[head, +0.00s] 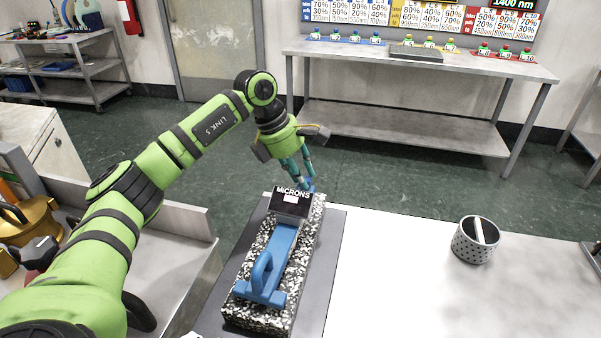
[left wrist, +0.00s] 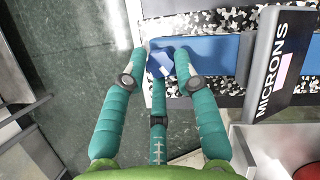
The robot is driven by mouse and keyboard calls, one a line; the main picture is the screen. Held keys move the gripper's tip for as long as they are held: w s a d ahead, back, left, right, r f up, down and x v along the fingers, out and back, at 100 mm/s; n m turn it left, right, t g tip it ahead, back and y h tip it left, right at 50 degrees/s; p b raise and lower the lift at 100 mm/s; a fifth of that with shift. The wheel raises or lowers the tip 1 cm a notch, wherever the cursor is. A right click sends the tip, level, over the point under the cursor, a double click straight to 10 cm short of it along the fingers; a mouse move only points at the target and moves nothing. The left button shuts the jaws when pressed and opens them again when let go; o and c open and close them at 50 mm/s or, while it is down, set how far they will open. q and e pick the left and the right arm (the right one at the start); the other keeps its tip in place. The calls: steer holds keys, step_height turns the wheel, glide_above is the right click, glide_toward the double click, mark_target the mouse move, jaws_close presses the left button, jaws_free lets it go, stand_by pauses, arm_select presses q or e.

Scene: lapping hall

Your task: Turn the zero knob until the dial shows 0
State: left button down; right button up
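The gauge is a blue bar instrument with a looped handle (head: 262,272), lying on a speckled granite block (head: 243,314). Its black display box (head: 284,208), marked MICRONS, has a small pale window whose reading I cannot make out. The blue faceted zero knob (left wrist: 160,62) is at the far end of the bar, beyond the box. My left gripper (head: 306,184) reaches down over it; in the left wrist view the teal fingers (left wrist: 160,66) close in around the knob from both sides and below, seemingly touching it. My right gripper is not in view.
A perforated metal cup (head: 475,241) with a white stick stands on the white bench (head: 400,290) to the right. The bench between it and the granite block is clear. A grey mat (head: 325,270) lies under the block. A long table (head: 430,62) stands behind.

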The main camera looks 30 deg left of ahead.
arm_select(q)
steer(key=shift+s+f+n, duration=0.1)
steer(key=shift+n, duration=0.2)
steer(key=n, duration=0.1)
steer(key=n+t+y, duration=0.1)
steer(key=n, duration=0.3)
steer(key=shift+s+d+y+b, duration=0.2)
steer(key=shift+d+y+b, duration=0.05)
steer(key=shift+y+b, duration=0.15)
steer(key=n, duration=0.2)
steer(key=n+y, duration=0.1)
steer(key=n, duration=0.1)
steer(key=n+y+b, duration=0.1)
steer(key=n, duration=0.1)
steer(key=shift+d+t, duration=0.3)
steer(key=shift+t, duration=0.1)
steer(key=shift+s, duration=0.1)
steer(key=c, duration=1)
jaws_free()
